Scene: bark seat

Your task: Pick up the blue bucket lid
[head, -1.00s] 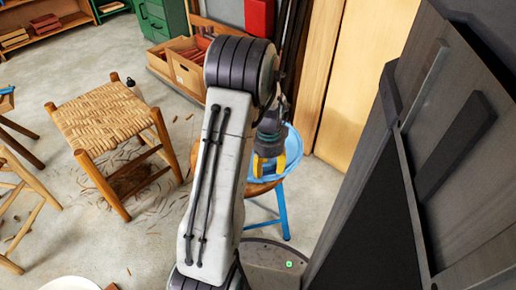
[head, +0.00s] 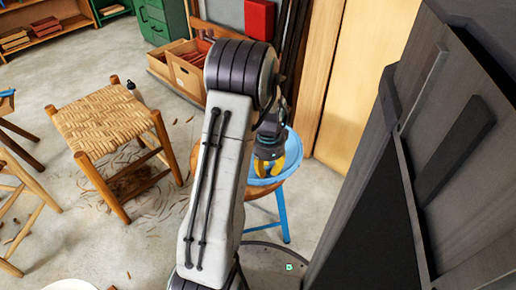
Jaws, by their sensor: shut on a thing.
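The blue bucket lid (head: 291,153) is a round, shallow blue disc with a raised rim, on a stool with a wooden top (head: 262,191) and blue legs, right of my arm. My gripper (head: 267,172) with yellow fingers points down over the lid and is shut on it. My arm hides the lid's left side, and the gripper covers part of its middle. I cannot tell whether the lid is clear of the stool top.
A woven-seat stool (head: 107,118) stands to the left, with bark strips on the floor around it. A light wooden panel (head: 366,75) stands close behind the lid. Open floor lies between the stools.

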